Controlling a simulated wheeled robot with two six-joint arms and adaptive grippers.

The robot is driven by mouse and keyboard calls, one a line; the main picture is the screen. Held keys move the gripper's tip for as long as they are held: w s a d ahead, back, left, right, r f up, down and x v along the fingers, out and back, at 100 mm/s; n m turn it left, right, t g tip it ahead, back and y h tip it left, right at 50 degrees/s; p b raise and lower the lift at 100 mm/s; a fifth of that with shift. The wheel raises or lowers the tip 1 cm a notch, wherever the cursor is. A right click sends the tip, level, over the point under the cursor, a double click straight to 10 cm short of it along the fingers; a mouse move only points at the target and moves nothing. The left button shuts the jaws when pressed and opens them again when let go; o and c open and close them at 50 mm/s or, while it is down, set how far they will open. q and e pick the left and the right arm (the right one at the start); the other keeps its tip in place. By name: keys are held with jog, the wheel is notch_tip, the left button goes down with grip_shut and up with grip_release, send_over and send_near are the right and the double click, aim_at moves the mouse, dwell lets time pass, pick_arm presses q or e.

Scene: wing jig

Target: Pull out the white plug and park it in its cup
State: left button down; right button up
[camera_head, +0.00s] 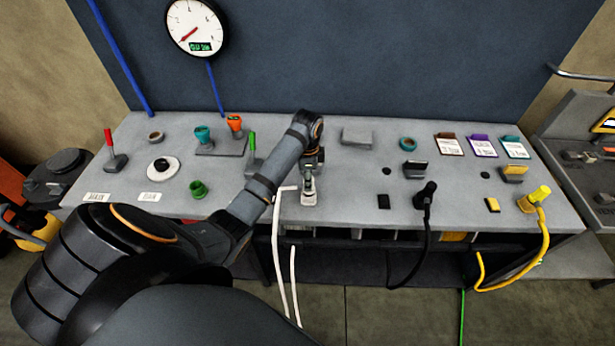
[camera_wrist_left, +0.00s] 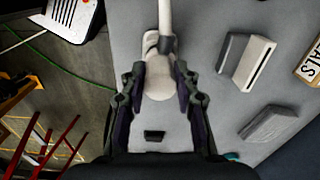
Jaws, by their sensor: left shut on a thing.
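The white plug (camera_wrist_left: 160,82) is between the fingers of my left gripper (camera_wrist_left: 158,80), and its white cable runs up out of the left wrist view. In the head view my left gripper (camera_head: 309,178) points down over the front part of the bench, with the white plug (camera_head: 308,199) at its tips. The white cable (camera_head: 278,245) hangs over the front edge. I cannot tell whether the plug is seated or lifted clear. A pale slotted holder (camera_wrist_left: 250,62) stands beside the gripper, apart from the plug. I cannot make out which thing is the white plug's cup. My right gripper is not in view.
A black plug (camera_head: 427,193) and a yellow plug (camera_head: 531,199) stand to the right, their cables hanging off the front. A grey block (camera_head: 357,136) and a teal ring (camera_head: 408,144) lie farther back. A green cup (camera_head: 198,189) and a green-handled lever (camera_head: 252,150) are left of the gripper.

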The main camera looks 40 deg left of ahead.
pick_arm(q)
jog(key=shift+f, duration=0.3)
jog(key=c, duration=0.9)
grip_release()
